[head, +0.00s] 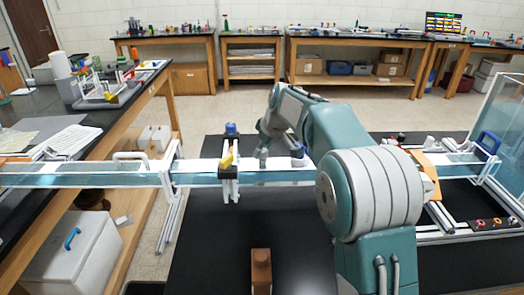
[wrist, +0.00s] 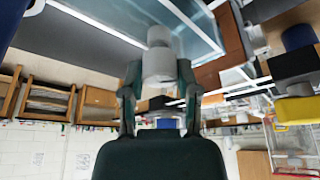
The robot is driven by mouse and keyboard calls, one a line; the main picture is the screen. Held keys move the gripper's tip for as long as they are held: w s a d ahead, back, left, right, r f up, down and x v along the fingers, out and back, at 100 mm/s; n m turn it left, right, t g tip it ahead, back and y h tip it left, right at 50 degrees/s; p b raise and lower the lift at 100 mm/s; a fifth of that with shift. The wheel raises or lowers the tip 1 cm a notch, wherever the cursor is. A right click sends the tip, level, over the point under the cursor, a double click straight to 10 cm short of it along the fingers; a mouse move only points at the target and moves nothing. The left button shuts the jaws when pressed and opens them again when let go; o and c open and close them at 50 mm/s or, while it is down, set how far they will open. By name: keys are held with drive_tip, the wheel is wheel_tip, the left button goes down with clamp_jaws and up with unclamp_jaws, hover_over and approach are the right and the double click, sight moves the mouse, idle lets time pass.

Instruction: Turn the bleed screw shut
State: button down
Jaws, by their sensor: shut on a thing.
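The bleed screw, as I take it, is a pale grey round knob (wrist: 158,66) between my fingertips in the wrist view. In the head view it is a small grey shape (head: 263,158) on the glass-blue rail (head: 200,178). My gripper (head: 267,138) comes down over it from above, its arm reaching in from the right. In the wrist view the two fingers of my gripper (wrist: 158,78) are shut on the knob, one on each side. The knob's thread and how far it is turned are hidden.
A yellow lever (head: 227,159) on a black block (head: 229,173) stands just left of my gripper. A brown block (head: 261,270) sits on the black bench in front. A white-handled bracket (head: 131,156) is farther left.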

drive_tip(key=m+h, duration=0.1)
drive_tip(key=m, duration=0.2)
drive_tip(key=m+t+h, duration=0.1)
drive_tip(key=m, duration=0.2)
drive_tip(key=shift+f, duration=0.1)
drive_tip(key=m+h, duration=0.2)
drive_tip(key=m, duration=0.3)
drive_tip(key=shift+m, duration=0.3)
idle(0.3)
drive_tip(key=shift+c, duration=1.7)
unclamp_jaws()
drive_tip(key=shift+a, duration=0.1)
